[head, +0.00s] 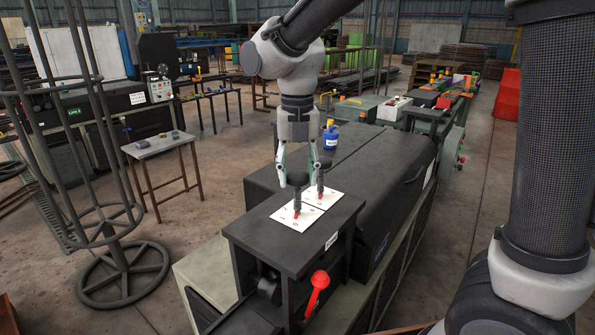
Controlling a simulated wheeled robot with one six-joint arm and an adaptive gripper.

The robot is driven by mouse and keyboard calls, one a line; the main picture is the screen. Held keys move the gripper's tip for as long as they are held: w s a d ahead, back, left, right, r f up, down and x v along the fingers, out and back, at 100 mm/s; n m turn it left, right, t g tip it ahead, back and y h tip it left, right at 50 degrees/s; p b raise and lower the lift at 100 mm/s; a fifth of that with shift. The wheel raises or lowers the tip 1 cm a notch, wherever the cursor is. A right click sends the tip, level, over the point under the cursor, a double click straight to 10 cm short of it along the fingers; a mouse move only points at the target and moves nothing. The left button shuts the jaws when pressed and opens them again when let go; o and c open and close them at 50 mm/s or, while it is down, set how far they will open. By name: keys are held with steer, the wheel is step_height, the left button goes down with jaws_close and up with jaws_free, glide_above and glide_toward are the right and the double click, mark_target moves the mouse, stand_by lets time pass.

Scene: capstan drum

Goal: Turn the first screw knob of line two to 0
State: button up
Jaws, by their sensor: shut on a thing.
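Two dark, upright screw knobs with red marks at their feet stand on white scale plates on a dark machine top (345,212). The near knob (297,204) is on the near-left plate (283,218). The far knob (320,184) is on the far-right plate (332,198). The scale figures are too small to read.
A blue bottle (330,138) stands on the machine behind my gripper. A small table (160,146) and a wire-frame stand (125,272) are at left. Bare floor lies between.

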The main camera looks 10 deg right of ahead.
steer(key=shift+r+n, duration=0.1)
steer(key=shift+n, duration=0.3)
steer(key=o, duration=1)
step_height(320, 180, up, 12)
steer(key=shift+f, duration=0.1)
